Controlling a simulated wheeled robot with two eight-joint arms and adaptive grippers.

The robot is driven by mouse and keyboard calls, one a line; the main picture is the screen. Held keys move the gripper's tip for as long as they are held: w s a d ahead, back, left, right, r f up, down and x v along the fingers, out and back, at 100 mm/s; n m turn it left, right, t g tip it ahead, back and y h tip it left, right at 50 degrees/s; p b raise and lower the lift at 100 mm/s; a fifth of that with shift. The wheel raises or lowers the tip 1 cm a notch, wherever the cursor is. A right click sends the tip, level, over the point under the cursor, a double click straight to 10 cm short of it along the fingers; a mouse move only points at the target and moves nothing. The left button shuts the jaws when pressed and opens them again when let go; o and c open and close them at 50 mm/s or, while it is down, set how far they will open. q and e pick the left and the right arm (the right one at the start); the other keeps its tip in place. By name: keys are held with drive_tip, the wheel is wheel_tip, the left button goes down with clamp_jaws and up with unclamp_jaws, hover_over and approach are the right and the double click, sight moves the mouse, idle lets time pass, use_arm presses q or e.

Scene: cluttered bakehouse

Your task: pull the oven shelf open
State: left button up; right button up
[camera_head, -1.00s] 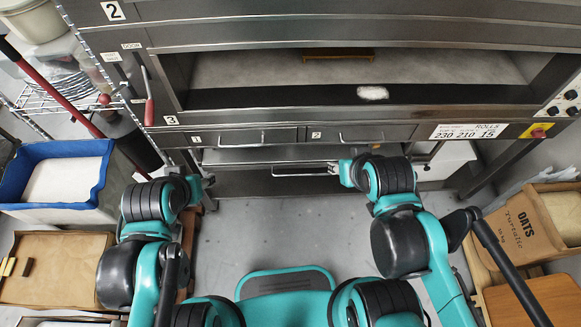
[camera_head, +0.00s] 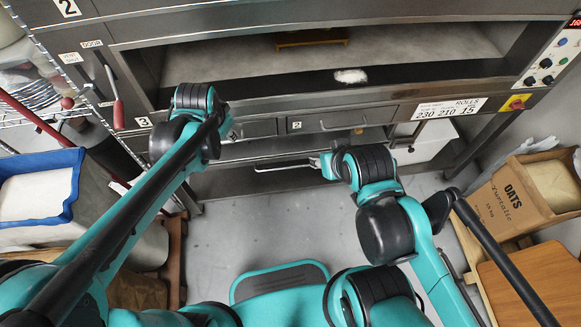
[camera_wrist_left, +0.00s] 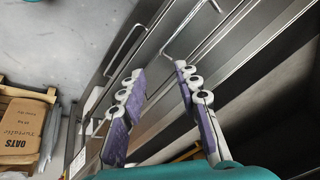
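The oven's low pull-out shelf front (camera_head: 235,180) lies below the two numbered drawers in the head view. Its long bar handle (camera_head: 283,166) is visible. My right gripper (camera_head: 317,163) is at the right end of this handle; its fingers are too small to tell whether they grip it. My left gripper (camera_head: 232,130) is higher, in front of drawer 1, mostly hidden by its own arm. In the left wrist view its padded fingers (camera_wrist_left: 160,78) are apart with nothing between them. A bar handle (camera_wrist_left: 188,28) lies just beyond the fingertips.
Drawer 2 (camera_head: 340,122) is shut, right of drawer 1. The open oven chamber (camera_head: 320,70) is above. A blue-rimmed bin (camera_head: 70,190) stands at left, and an oats carton (camera_head: 505,195) at right. The grey floor (camera_head: 260,225) before the oven is clear.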

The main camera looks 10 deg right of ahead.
use_arm(q)
drive_tip(key=w+d+f+m+b, duration=0.1)
drive_tip(key=w+d+f+m, duration=0.2)
drive_tip(key=w+d+f, duration=0.3)
drive_tip(key=m+g+b, duration=0.3)
drive_tip(key=m, duration=0.4)
approach(291, 167)
drive_tip(key=shift+y, duration=0.3)
drive_tip(key=f+b, duration=0.1)
drive_tip(key=f, duration=0.1)
drive_tip(key=w+f+b, duration=0.1)
drive_tip(key=f, duration=0.2)
drive_tip(key=f+b, duration=0.1)
drive_tip(key=f, duration=0.2)
drive_tip(key=shift+w+d, duration=0.25)
drive_tip(key=shift+d, duration=0.05)
drive_tip(key=shift+r, duration=0.1)
clamp_jaws()
